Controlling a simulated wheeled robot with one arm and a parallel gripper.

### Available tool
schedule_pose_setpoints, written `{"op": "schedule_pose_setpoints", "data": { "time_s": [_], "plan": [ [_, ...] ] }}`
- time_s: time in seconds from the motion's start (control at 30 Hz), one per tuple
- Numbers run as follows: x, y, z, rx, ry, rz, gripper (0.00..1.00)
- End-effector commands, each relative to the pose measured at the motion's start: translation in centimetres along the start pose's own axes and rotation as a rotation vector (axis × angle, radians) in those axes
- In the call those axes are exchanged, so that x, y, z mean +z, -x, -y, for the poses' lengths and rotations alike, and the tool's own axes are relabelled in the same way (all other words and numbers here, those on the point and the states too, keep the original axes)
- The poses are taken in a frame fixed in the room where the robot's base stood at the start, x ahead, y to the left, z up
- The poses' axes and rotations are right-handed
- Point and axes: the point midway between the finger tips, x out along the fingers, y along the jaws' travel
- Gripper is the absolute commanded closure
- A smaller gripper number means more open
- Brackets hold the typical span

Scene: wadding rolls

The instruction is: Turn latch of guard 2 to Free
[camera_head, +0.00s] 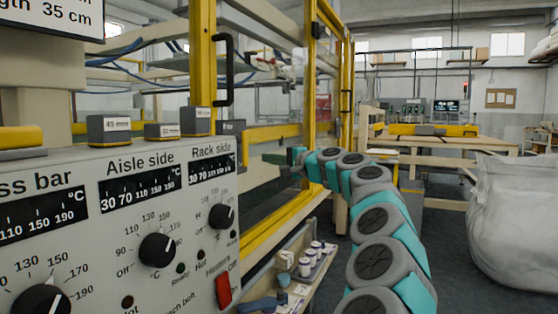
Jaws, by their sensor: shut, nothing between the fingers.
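A guard with a yellow frame (204,75) and a black pull handle (228,70) stands left of centre. More yellow guard posts (310,85) rise behind it. A small dark fitting (318,30) sits high on one of these posts; I cannot tell whether it is a latch. No guard number or Free mark is readable. My gripper (290,165) is small and far off at the end of my grey and teal arm, in front of the yellow frame's lower part. It is shut and holds nothing. It appears apart from the handle and the dark fitting.
A control panel (120,225) with knobs and a red heater switch (223,291) fills the lower left. A small shelf (318,268) holds several white-lidded jars (305,266). A large white wrapped bag (515,220) stands at right. Wooden benches (480,146) stand behind.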

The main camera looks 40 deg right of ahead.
Motion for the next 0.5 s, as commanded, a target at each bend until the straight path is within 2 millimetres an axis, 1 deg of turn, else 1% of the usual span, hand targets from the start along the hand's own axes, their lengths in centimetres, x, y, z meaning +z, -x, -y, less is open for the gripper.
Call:
{"op": "schedule_pose_setpoints", "data": {
  "time_s": [0.03, 0.33, 0.5],
  "plan": [
    [0.0, -0.6, 0.0, 0.001, 0.001, -0.001, 1.0],
    [0.1, -2.9, -0.1, 0.003, 0.001, 0.001, 1.0],
    [0.8, -2.3, 0.2, -0.004, -0.001, -0.001, 1.0]
  ]
}}
